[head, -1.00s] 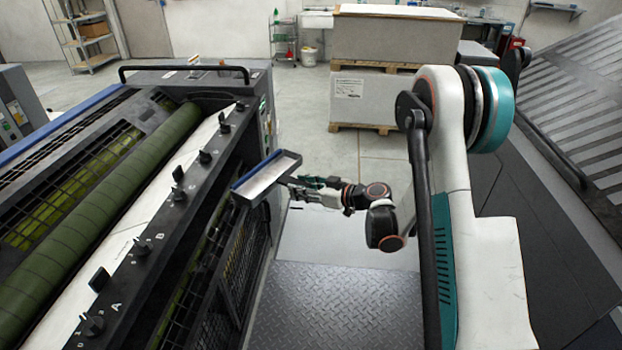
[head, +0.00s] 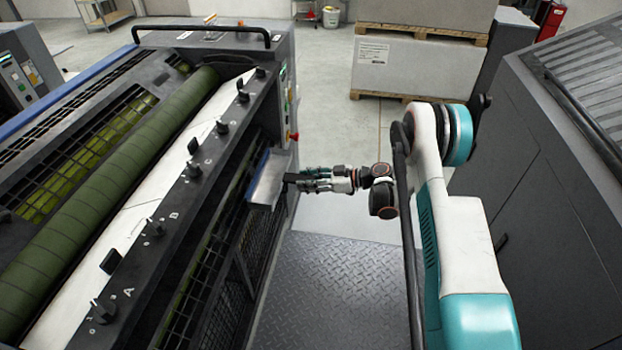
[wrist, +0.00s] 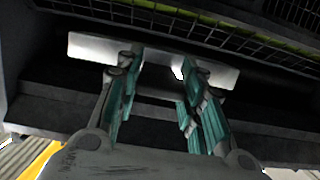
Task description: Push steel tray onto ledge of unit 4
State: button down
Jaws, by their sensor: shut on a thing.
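Wire mesh guards (head: 205,290) line the unit's side below the tray. A diamond-plate step (head: 330,290) lies in the aisle. A dark machine (head: 560,200) stands on the right. A palletised stack (head: 400,70) is behind, with clear floor before it.

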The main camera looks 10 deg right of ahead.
send_near(261, 178)
jog(key=shift+x, duration=4.65)
jog(key=shift+r+x, duration=0.15)
jog(key=shift+x, duration=0.85)
jog(key=shift+r+x, duration=0.15)
jog(key=shift+x, duration=0.85)
jog(key=shift+w+a, duration=0.2)
jog(key=shift+a, duration=0.25)
jog(key=c, duration=1)
grip_release()
jog(key=v, duration=1.1)
jog(key=shift+s+d, duration=0.1)
jog(key=shift+d, duration=0.3)
jog(key=shift+s+d, duration=0.65)
jog(key=shift+d, duration=1.1)
jog(key=shift+s+d, duration=0.65)
jog(key=shift+d, duration=1.1)
jog(key=shift+s+d, duration=0.6)
jog(key=shift+d, duration=1.15)
